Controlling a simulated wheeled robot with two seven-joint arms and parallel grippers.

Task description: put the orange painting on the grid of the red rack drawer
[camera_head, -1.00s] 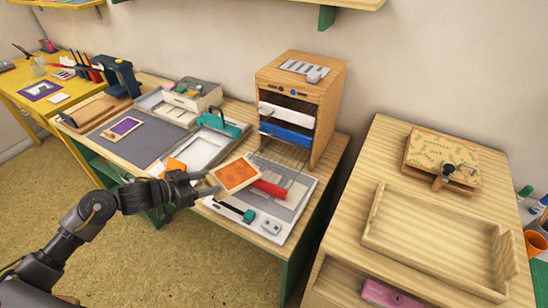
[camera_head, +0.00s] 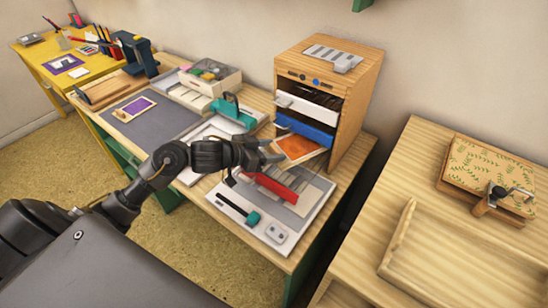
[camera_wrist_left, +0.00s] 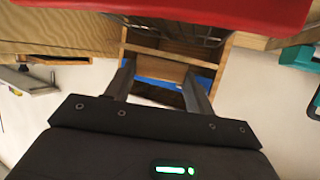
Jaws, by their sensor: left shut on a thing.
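The orange painting (camera_head: 298,147), an orange sheet on a pale wooden board, is in my left gripper (camera_head: 274,153). It is in front of the wooden rack, just below the blue drawer front (camera_head: 306,130) and above the far part of the red drawer. The red drawer front (camera_head: 270,189) is pulled out, with its wire grid (camera_head: 300,178) partly visible behind it. I cannot tell whether the painting touches the grid. In the left wrist view the red front (camera_wrist_left: 180,12) fills the top and the fingers (camera_wrist_left: 160,75) point toward the rack; the orange face does not show.
The wooden rack (camera_head: 355,110) also has a white drawer front (camera_head: 307,107) above the blue one. A teal-handled press (camera_head: 233,110) stands to its left. A grey-and-white board (camera_head: 270,232) lies under the red drawer. A separate wooden table (camera_head: 430,150) is at right.

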